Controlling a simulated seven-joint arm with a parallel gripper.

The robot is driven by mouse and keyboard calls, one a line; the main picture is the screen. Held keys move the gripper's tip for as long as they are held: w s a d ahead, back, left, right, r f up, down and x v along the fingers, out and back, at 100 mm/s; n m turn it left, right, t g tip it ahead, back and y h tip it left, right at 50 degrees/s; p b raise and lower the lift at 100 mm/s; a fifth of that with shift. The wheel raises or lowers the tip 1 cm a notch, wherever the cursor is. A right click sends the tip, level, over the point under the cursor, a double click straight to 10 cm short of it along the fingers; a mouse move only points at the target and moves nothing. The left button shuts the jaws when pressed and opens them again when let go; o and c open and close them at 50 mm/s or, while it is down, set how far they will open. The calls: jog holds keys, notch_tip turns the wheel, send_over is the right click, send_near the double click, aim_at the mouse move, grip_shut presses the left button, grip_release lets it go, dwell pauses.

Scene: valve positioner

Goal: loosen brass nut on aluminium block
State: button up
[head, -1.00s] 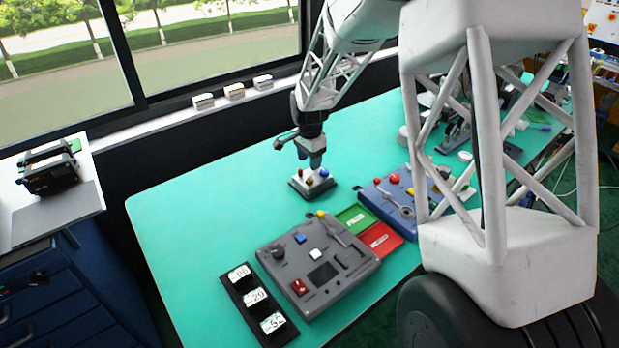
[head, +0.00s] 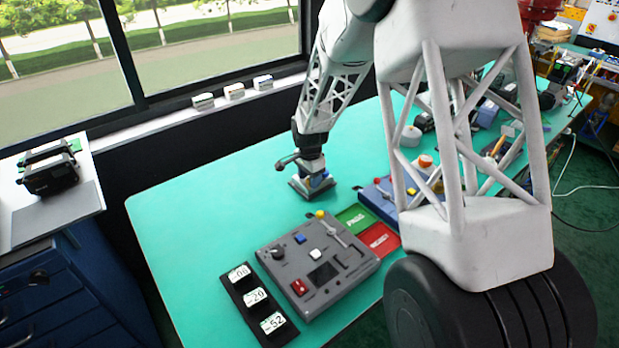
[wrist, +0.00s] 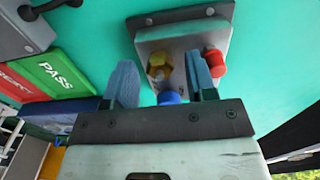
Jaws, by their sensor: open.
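The aluminium block (wrist: 182,35) is a pale metal piece on a dark base, at the top of the wrist view. It carries a yellow brass nut (wrist: 158,64), a red fitting (wrist: 213,62) and a blue fitting (wrist: 168,97). My gripper (wrist: 163,76) is open, its two blue fingers over the block. In the wrist view the brass nut lies between the fingers, and the red fitting lies just outside the right finger. I cannot tell whether a finger touches anything. In the head view my gripper (head: 314,178) covers most of the block (head: 298,187).
Green PASS (head: 353,218) and red REJECT (head: 380,239) trays lie nearby. A grey control box (head: 318,265) stands in front, a blue box (head: 378,198) to the right, partly hidden by my arm. Number displays (head: 262,305) stand front left. The green table is clear left of the block.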

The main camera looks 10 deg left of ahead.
jog(key=c, duration=0.9)
